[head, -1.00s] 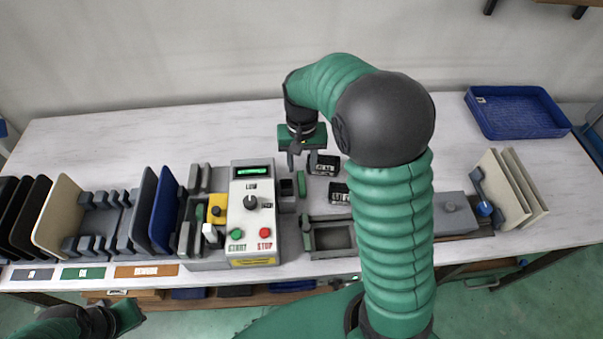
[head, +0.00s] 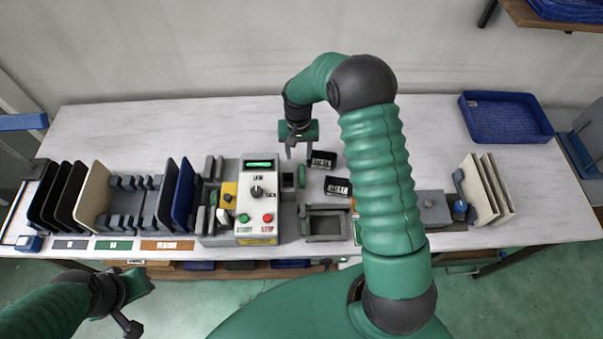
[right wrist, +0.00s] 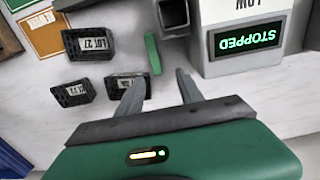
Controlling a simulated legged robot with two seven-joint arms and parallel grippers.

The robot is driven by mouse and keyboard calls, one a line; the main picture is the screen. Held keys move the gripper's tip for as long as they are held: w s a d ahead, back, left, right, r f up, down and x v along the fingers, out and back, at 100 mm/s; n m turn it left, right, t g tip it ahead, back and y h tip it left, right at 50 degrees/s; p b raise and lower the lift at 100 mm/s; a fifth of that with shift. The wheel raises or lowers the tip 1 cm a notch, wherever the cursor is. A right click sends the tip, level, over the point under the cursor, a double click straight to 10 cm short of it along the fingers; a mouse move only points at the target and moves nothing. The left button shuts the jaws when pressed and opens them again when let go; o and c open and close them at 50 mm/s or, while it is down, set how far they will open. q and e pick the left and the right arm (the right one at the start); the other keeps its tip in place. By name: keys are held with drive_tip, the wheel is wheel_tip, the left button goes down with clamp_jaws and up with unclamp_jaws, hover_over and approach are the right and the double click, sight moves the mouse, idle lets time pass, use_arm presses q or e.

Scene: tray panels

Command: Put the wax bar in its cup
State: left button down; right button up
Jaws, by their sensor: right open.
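The wax bar, a small green bar (head: 301,176), lies on the table just right of a small dark square cup (head: 288,181) beside the control box. In the right wrist view the bar (right wrist: 153,54) lies ahead of the fingertips, with the cup (right wrist: 173,15) beyond it, partly cut off by the frame's top edge. My right gripper (head: 299,152) is open and empty, above the table behind the bar; its two fingers (right wrist: 159,82) show apart. My left gripper (head: 132,307) hangs in front of the table at lower left, away from the bar; its jaw opening is unclear.
The control box (head: 256,207) reads STOPPED. Black lot-labelled blocks (head: 322,159) lie close right of the bar, several in the right wrist view (right wrist: 88,45). A blue basket (head: 505,118) stands at back right. Upright panels (head: 92,197) stand at left. The table's back left is clear.

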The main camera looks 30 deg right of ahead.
sight(302, 171)
drive_tip(key=f, duration=0.3)
drive_tip(key=shift+s, duration=0.2)
drive_tip(key=shift+s+f, duration=0.2)
drive_tip(key=shift+f, duration=0.05)
drive_tip(key=shift+s+f+p, duration=0.25)
drive_tip(key=shift+f+p, duration=0.1)
drive_tip(key=shift+f, duration=0.3)
drive_tip(key=shift+s+f+p, duration=0.2)
drive_tip(key=shift+f+p, duration=0.15)
drive_tip(key=shift+f, duration=0.25)
drive_tip(key=f, duration=0.2)
drive_tip(key=shift+w+d+f, duration=0.15)
drive_tip(key=shift+w+f, duration=0.1)
drive_tip(key=shift+f, duration=0.15)
drive_tip(key=shift+s+r, duration=0.1)
drive_tip(key=shift+c, duration=0.7)
clamp_jaws()
